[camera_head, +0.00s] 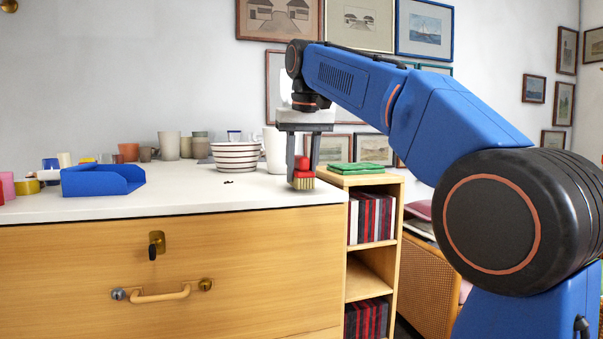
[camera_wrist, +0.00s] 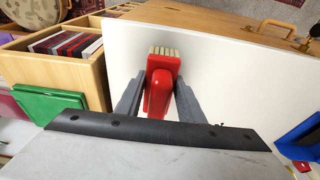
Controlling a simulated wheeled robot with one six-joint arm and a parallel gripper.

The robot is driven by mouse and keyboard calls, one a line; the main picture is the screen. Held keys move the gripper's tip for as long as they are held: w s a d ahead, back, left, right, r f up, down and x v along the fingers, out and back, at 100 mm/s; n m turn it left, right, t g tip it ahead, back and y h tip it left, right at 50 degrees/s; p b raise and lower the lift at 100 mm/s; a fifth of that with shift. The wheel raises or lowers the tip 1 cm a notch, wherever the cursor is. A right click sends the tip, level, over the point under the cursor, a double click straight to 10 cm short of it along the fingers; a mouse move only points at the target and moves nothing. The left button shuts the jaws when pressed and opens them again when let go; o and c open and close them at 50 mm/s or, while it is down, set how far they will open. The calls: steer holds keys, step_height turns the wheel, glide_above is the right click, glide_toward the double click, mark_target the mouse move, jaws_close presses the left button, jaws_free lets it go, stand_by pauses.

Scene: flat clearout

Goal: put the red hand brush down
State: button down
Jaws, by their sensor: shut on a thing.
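The red hand brush (camera_head: 302,171) has a red body and pale bristles pointing down. My gripper (camera_head: 303,180) is shut on it near the right end of the white dresser top (camera_head: 170,202). In the head view the bristles are at or just above the top; I cannot tell whether they touch. In the wrist view the brush (camera_wrist: 161,80) sits between the two grey fingers of my gripper (camera_wrist: 158,95), bristles toward the far side. White surface is clear around it.
A striped bowl stack (camera_head: 236,157) and a white vase (camera_head: 275,150) stand behind and left. A blue open tray (camera_head: 103,180) and several cups are further left. A shelf with books (camera_head: 372,217) and green folded cloths (camera_head: 356,168) adjoins the dresser's right end.

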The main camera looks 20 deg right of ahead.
steer(key=shift+f, duration=0.35)
steer(key=c, duration=1.2)
jaws_free()
steer(key=shift+f, duration=0.1)
